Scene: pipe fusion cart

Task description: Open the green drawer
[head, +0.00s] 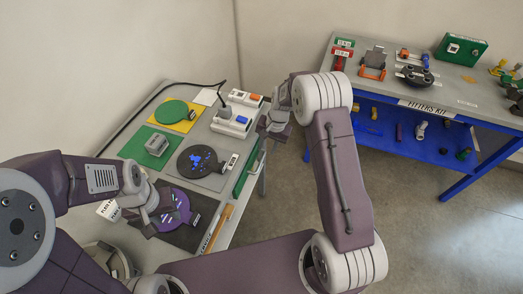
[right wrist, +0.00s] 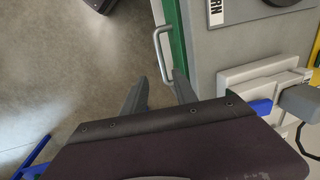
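The green drawer (right wrist: 175,32) shows in the right wrist view as a narrow green front along the edge of the grey cart. Its pale bar handle (right wrist: 159,52) stands out from it. In the head view the drawer (head: 245,174) is a green strip on the cart's right side, partly hidden. My right gripper (right wrist: 160,77) is open and empty, its two fingers pointing toward the handle; the handle's near end appears between the fingertips, and contact cannot be judged. My left gripper (head: 150,213) is over the cart's front part by a purple disc (head: 174,207); its opening is unclear.
The grey cart top (head: 207,180) carries coloured mats, a dark disc (head: 201,160) with blue pieces, and white-and-grey blocks (head: 232,120). A blue-framed fitters table (head: 445,97) with tools stands at the back right. Bare floor (head: 410,215) lies right of the cart.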

